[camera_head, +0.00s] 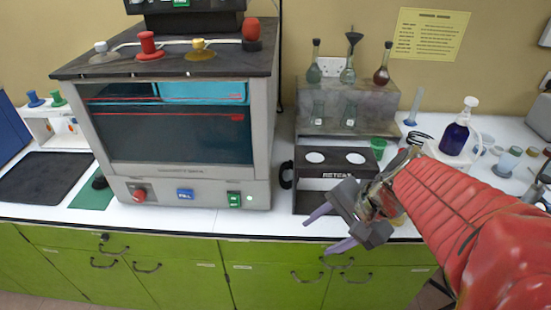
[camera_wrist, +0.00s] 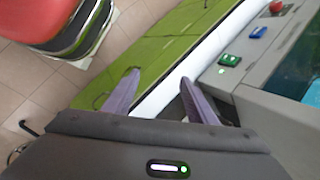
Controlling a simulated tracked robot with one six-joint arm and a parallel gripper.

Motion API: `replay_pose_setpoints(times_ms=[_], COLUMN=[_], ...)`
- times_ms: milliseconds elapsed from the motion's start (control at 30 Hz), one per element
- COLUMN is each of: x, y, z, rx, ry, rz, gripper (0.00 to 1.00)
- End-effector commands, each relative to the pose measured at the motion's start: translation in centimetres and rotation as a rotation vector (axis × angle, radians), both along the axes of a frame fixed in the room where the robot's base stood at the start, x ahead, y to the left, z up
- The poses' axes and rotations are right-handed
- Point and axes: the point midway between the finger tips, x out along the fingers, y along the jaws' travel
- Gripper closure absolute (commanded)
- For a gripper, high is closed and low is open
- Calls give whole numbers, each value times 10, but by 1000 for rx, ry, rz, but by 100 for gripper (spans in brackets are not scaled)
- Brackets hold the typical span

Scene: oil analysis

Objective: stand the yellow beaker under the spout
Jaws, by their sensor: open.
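My gripper (camera_head: 318,235) has two purple fingers spread apart with nothing between them. In the head view it is in front of the counter's front edge, before the black two-hole stand and right of the large grey machine. In the wrist view my gripper (camera_wrist: 160,92) points over the counter edge and green cabinet fronts. I cannot make out the yellow beaker for certain; a small yellowish patch shows behind my gripper, mostly hidden by it. No spout can be clearly identified in either view.
The grey machine (camera_head: 185,180) has coloured knobs on top and buttons below its window. The black stand (camera_head: 322,180) with two white discs is beside it. A grey rack (camera_head: 345,98) holds several flasks.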

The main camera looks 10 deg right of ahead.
Motion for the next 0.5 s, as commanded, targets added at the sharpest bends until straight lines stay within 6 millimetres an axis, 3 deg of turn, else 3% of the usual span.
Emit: replay_pose_setpoints(times_ms=[200,500], x=[-16,-31], y=[24,42], z=[16,46], rx=[-247,-581], ry=[-81,-231], rz=[315,708], gripper=[48,48])
